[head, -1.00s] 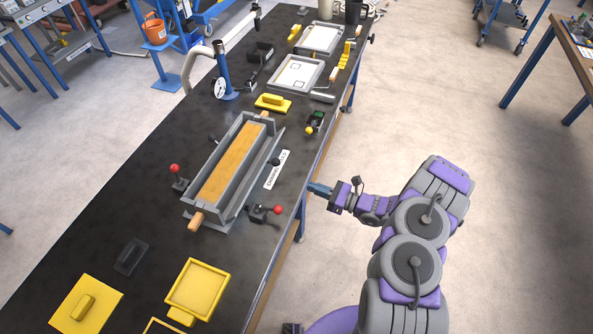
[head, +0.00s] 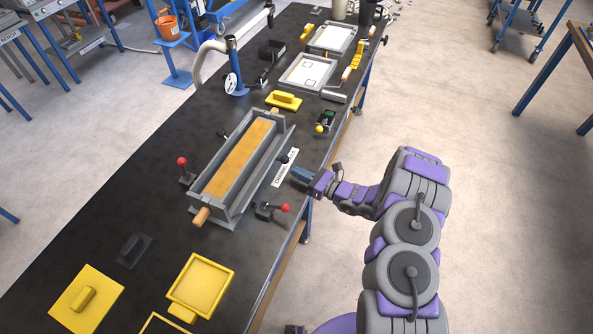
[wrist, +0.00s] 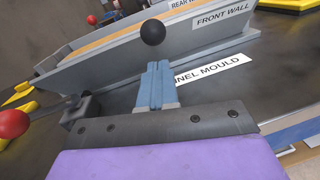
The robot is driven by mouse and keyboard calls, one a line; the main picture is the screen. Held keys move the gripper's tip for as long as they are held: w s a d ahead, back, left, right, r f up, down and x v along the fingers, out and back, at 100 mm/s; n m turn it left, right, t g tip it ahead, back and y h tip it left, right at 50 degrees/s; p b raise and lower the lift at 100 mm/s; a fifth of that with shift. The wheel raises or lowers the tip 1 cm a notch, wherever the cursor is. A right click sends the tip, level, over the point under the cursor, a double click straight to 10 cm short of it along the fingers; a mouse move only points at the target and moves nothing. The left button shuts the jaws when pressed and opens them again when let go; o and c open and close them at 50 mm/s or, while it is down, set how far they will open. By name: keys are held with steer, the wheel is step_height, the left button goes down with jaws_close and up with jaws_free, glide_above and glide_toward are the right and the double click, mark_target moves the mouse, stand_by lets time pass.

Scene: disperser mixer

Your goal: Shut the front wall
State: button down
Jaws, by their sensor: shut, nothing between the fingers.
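The front wall (head: 263,168) is the grey long side of the channel mould, on its right in the head view. It leans outward, with a gap between it and the orange-brown filling. In the wrist view the front wall (wrist: 190,45) carries its name label and a black ball knob (wrist: 152,32). My gripper (head: 295,171) is at the table's right edge, just right of the knob. In the wrist view my gripper (wrist: 159,66) has its blue fingers together and empty, pointing at the wall just below the knob. Whether they touch it I cannot tell.
Red-knobbed clamps stand at the mould's left (head: 183,170) and near right end (head: 273,211). Yellow trays (head: 200,287) lie nearer.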

steer(key=shift+w+a+r, duration=0.3)
steer(key=shift+a+r, duration=0.25)
steer(key=shift+r, duration=0.1)
steer(key=shift+r, duration=0.15)
steer(key=shift+w+a+r+h, duration=0.2)
steer(key=shift+r+h, duration=0.1)
steer(key=shift+r, duration=0.2)
steer(key=w+a+r+g+h+p, duration=0.1)
steer(key=a+r+g+h+p, duration=0.2)
steer(key=a+r+h+p, duration=0.2)
steer(key=shift+w+r+n+h+p, duration=0.2)
steer(key=shift+w+n+h+p, duration=0.2)
steer(key=shift+p, duration=0.5)
steer(key=shift+s+f, duration=0.1)
